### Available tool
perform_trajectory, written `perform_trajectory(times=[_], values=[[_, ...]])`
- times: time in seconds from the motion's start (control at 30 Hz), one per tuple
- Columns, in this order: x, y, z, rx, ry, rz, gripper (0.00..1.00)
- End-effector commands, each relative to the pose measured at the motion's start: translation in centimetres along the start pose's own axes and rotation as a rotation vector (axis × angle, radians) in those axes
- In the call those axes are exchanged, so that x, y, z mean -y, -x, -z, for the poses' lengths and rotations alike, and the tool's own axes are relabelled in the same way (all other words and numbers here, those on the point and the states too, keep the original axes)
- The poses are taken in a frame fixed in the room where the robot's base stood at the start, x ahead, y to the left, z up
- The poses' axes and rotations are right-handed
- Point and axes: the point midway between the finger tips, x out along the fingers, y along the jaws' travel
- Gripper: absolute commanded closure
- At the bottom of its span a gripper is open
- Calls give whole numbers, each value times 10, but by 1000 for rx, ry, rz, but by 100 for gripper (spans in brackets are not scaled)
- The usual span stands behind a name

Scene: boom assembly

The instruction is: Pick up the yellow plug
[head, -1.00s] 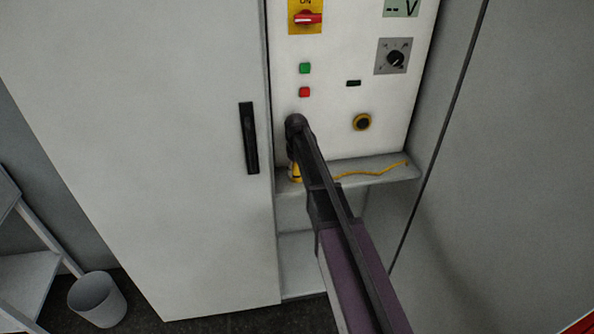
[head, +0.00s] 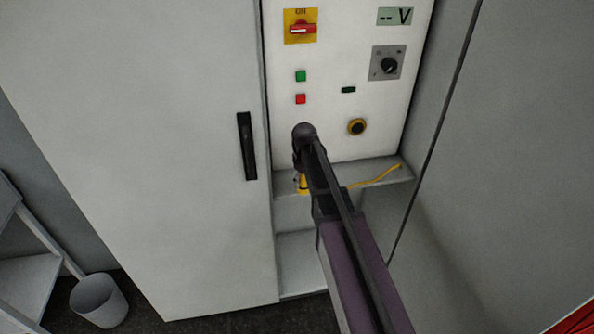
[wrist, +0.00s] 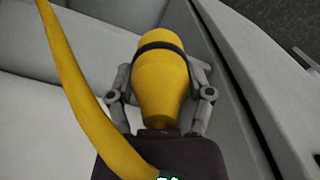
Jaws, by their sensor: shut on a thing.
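The yellow plug (wrist: 161,85) fills the middle of the wrist view, with a dark band around it. My gripper (wrist: 161,80) has a grey finger on each side of the plug and is shut on it. In the head view a small part of the yellow plug (head: 303,183) shows below the end of my arm, at the shelf's left part. My arm hides most of the gripper there. A yellow cable (head: 375,178) lies along the shelf (head: 400,180) to the right and crosses the left side of the wrist view.
The white panel above the shelf carries a red switch on a yellow plate (head: 301,27), a green button (head: 301,76), a red button (head: 300,99), a knob (head: 388,65) and a round yellow-rimmed socket (head: 357,127). A cabinet door with a black handle (head: 247,146) stands left. A bin (head: 98,299) is lower left.

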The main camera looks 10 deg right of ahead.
Motion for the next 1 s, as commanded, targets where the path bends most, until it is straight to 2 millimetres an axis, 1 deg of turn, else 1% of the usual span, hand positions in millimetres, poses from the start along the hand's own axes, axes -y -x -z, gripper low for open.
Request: perform_trajectory(times=[0.03, 0.1, 0.2, 0.4, 0.57, 1.0], values=[[5, 2, -16, 0, -1, 0, 94], [8, 3, -28, 0, -1, 0, 94], [12, 5, -43, 0, -1, 0, 94], [17, 6, -61, 0, 0, 0, 94], [18, 7, -67, 0, 0, 0, 94], [18, 7, -67, 0, 0, 0, 94]])
